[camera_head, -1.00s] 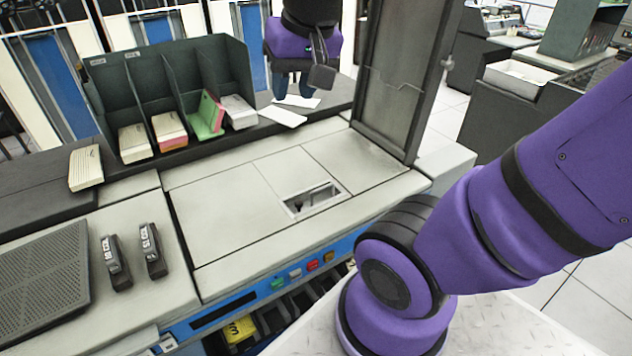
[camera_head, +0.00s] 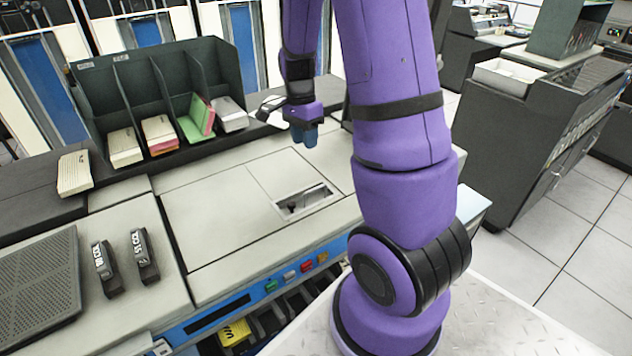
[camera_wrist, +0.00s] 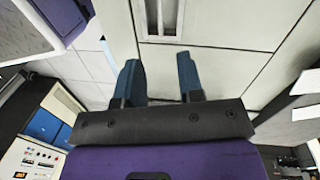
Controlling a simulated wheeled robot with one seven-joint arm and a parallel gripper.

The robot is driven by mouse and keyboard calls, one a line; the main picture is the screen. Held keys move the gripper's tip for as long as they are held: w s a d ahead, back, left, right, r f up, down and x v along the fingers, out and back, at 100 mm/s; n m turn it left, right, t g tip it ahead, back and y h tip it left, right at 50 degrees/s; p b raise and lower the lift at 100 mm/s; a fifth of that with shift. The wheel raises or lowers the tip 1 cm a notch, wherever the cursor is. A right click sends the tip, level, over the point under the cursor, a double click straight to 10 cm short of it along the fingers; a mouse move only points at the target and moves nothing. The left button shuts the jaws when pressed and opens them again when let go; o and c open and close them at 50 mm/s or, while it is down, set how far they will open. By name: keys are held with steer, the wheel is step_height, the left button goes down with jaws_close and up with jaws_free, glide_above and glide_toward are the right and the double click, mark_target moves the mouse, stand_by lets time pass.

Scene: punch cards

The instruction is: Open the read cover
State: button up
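The card machine's pale top (camera_head: 215,220) has thin seams that divide it into flat panels, with a small rectangular recess (camera_head: 306,201) near its right side. The recess also shows at the top of the wrist view (camera_wrist: 160,20). I cannot tell from a label which panel is the read cover. My gripper (camera_head: 304,137) points down above the back of the machine top, behind the recess. In the wrist view its two blue fingers (camera_wrist: 158,62) are apart with nothing between them. My arm hides the place where a dark framed panel stood upright earlier.
A dark rack (camera_head: 160,95) with several card stacks stands at the back left. A loose card stack (camera_head: 74,173) lies left of it. Two small dark label blocks (camera_head: 124,263) sit on the left top. Coloured buttons (camera_head: 297,273) line the front. Another dark machine (camera_head: 540,130) stands right.

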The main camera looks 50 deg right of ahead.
step_height(320, 180, down, 4)
steer(key=d+m, duration=0.2)
glide_above(316, 201)
steer(key=shift+g, duration=0.3)
step_height(316, 201, down, 10)
steer(key=shift+f, duration=0.1)
jaws_close()
